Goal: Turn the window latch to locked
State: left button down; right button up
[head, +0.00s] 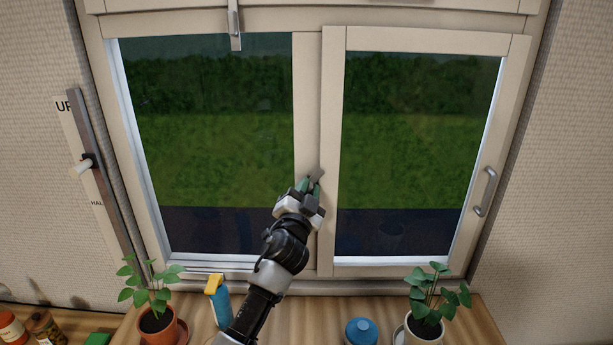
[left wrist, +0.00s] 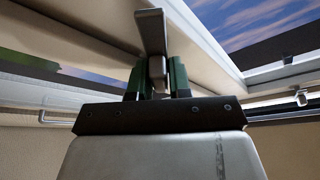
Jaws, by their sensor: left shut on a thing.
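The window latch (head: 317,174) is a small grey metal lever on the cream middle stile between the two panes. In the left wrist view the latch (left wrist: 152,35) stands up from between the fingers, with its wider end beyond the tips. My left gripper (head: 311,186) has its green-lined fingers shut on the latch; the fingers show on both sides of it in the left wrist view (left wrist: 157,78). In the head view the gripper hides the latch's lower part. My right gripper is in neither view.
A metal bar handle (head: 485,192) is on the right sash. Another metal piece (head: 234,25) hangs at the top frame. A slider rail (head: 100,180) stands at left. On the sill are potted plants (head: 156,318) (head: 426,322), a spray bottle (head: 219,298) and a blue lidded pot (head: 361,333).

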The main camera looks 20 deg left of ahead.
pick_arm(q)
jog(key=m+h+p, duration=0.1)
jog(key=m+p, duration=0.1)
jog(key=m, duration=0.1)
jog(key=m+g+p, duration=0.1)
jog(key=m+p, duration=0.1)
jog(key=shift+r+m+h+p, duration=0.2)
jog(key=shift+m+h+p, duration=0.15)
jog(key=shift+m+h, duration=0.05)
jog(key=m+g+p, duration=0.1)
jog(key=m, duration=0.1)
jog(key=shift+f+m+h, duration=0.15)
jog(key=shift+m+h, duration=0.15)
jog(key=shift+m, duration=0.1)
jog(key=shift+f+m+g, duration=0.15)
jog(key=shift+m+g, duration=0.55)
jog(key=shift+m, duration=0.7)
jog(key=c, duration=1.4)
grip_release()
jog(key=shift+w, duration=0.1)
jog(key=shift+f, duration=0.1)
